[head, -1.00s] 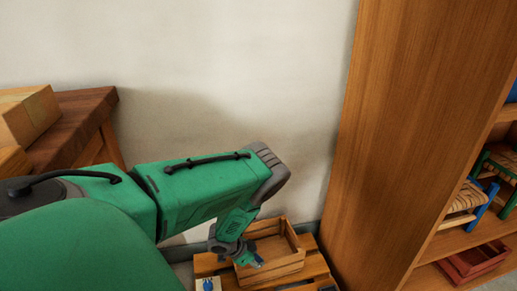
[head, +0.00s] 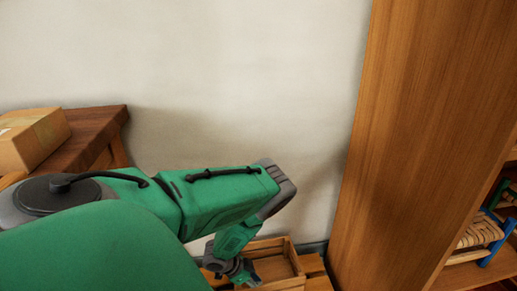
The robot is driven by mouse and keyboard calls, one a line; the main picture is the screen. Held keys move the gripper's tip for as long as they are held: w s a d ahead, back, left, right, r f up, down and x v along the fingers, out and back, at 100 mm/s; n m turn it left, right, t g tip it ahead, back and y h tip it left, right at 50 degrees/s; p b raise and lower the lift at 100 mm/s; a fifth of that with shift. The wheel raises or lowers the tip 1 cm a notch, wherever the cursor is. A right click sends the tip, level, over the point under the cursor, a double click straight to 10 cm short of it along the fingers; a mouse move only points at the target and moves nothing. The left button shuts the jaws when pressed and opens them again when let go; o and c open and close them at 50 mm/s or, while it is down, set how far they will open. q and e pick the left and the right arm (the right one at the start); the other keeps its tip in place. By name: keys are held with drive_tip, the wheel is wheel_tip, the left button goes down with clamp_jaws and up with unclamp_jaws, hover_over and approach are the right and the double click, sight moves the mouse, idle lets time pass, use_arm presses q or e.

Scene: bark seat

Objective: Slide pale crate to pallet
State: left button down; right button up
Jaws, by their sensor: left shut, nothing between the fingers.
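The pale wooden crate (head: 293,262) sits on the slatted wooden pallet (head: 313,266) at the bottom of the head view, near the wall. The lower parts of both are cut off by the picture's edge. My left gripper (head: 246,280) is shut and empty at the crate's left front side. I cannot tell whether it touches the crate. My left arm covers part of the crate and pallet. My right gripper is not in view.
A tall wooden shelf unit (head: 415,140) stands close on the right, with a blue stool with a woven seat (head: 482,235) on it. A dark wooden table (head: 95,135) with a cardboard box (head: 35,138) stands at the left. A bare pale wall (head: 230,70) is behind.

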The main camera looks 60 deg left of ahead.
use_arm(q)
drive_tip(key=v, duration=0.7)
drive_tip(key=shift+s, duration=0.3)
